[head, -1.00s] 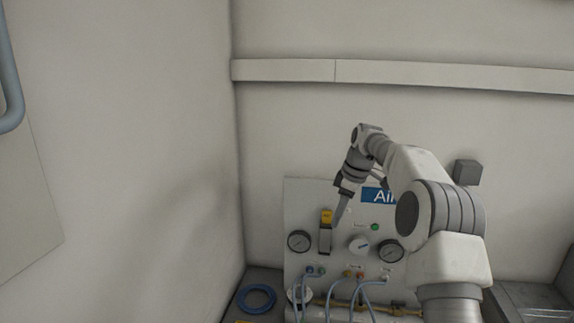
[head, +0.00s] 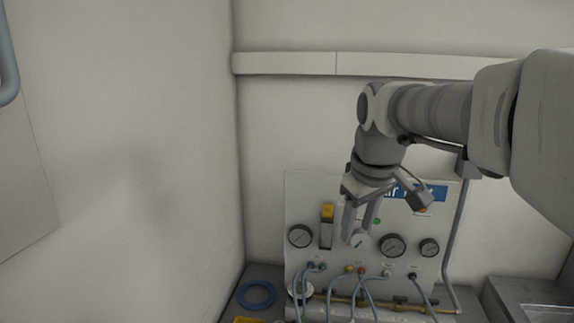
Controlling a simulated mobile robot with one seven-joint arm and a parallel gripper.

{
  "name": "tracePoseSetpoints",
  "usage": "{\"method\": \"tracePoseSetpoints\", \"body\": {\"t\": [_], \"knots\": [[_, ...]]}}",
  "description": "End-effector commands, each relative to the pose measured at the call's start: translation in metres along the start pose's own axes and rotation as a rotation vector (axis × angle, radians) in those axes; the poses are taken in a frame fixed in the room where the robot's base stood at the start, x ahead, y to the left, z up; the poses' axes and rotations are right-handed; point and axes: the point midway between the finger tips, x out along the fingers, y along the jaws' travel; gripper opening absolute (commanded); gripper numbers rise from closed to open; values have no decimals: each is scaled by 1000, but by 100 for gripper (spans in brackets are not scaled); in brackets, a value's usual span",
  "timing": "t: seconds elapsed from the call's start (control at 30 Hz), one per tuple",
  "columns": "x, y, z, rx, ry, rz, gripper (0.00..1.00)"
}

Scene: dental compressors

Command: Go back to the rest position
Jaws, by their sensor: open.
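My gripper (head: 357,222) hangs pointing down in front of the air panel (head: 297,198), in the middle of the head view. Its two fingers are apart and nothing shows between them but the panel behind. The fingers overlap the white knob (head: 359,239) in the picture; how far they stand from the panel is hard to tell. My arm reaches in from the right edge and covers part of the blue sign (head: 434,192).
The panel carries several round gauges (head: 300,236), a yellow-topped lever or valve (head: 327,213) and a green light (head: 377,221). Hoses (head: 331,292) run from ports below. A blue hose ring (head: 256,294) lies left on the bench.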

Motion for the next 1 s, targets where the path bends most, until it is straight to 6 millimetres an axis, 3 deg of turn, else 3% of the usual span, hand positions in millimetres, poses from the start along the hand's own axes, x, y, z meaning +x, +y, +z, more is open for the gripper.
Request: {"method": "tracePoseSetpoints", "body": {"t": [0.27,0.6,0.8,1.0], "knots": [[-8,-34,77,196,50,42,48],[10,-74,162,427,123,51,48],[21,-85,185,497,146,45,48],[23,-87,189,510,148,43,48]]}}
